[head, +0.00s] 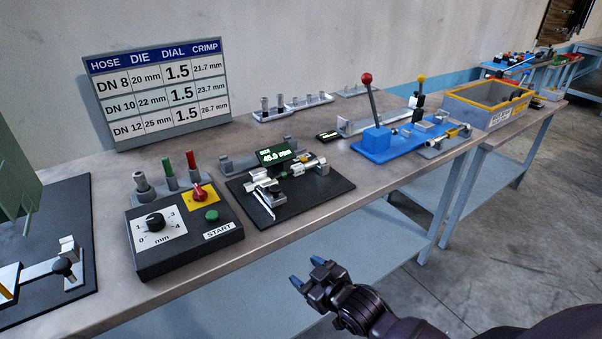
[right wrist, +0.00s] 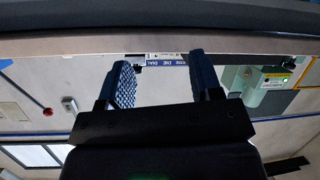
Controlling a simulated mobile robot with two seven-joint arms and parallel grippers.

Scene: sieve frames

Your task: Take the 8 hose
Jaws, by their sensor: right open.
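I cannot make out a hose that I can tell is the 8 hose in either view. The size chart (head: 157,82) at the back of the bench has a DN 8 row with 20 mm, 1.5 and 21.7 mm. My right gripper (head: 307,272) is in front of the bench's near edge in the head view, with its blue fingertips apart. In the right wrist view my right gripper (right wrist: 163,82) is open with nothing between its fingers. My left gripper is not in view.
A control box (head: 185,243) with dial and START button stands near the front edge. Beside it are a gauge plate (head: 323,187), a blue lever fixture (head: 375,146) and a yellow-rimmed crate (head: 470,107). A green machine (head: 18,185) stands at left. Floor in front is clear.

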